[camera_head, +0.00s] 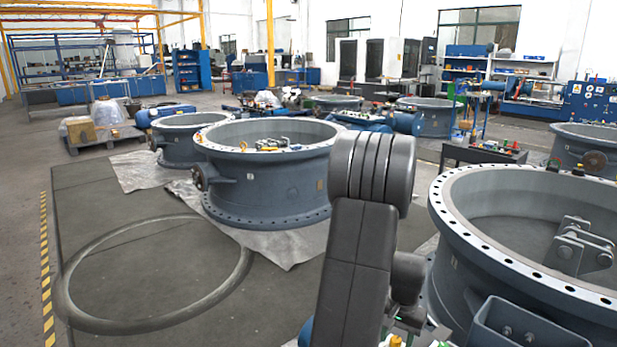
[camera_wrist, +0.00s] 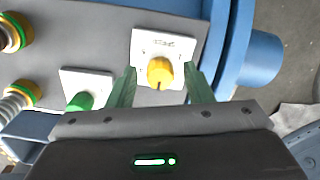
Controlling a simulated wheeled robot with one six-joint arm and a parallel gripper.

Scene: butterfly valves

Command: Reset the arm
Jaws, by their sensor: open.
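My arm stands in the foreground of the head view, and its gripper cannot be made out there. In the wrist view my gripper (camera_wrist: 161,76) is open, with two green fingers pointing up the picture. A yellow knob (camera_wrist: 160,71) on a white square plate (camera_wrist: 144,46) lies between the fingertips, one finger on each side. Small gaps show beside the knob, so the fingers do not appear to grip it. The depth between fingertips and plate is hard to tell.
Left of the fingers, a green knob (camera_wrist: 80,101) sits on another white plate, with spring-like fittings (camera_wrist: 14,100) farther left. A blue cylinder (camera_wrist: 260,58) is at the right. Large grey valve bodies (camera_head: 275,185) surround my arm. Open floor (camera_head: 110,215) lies left.

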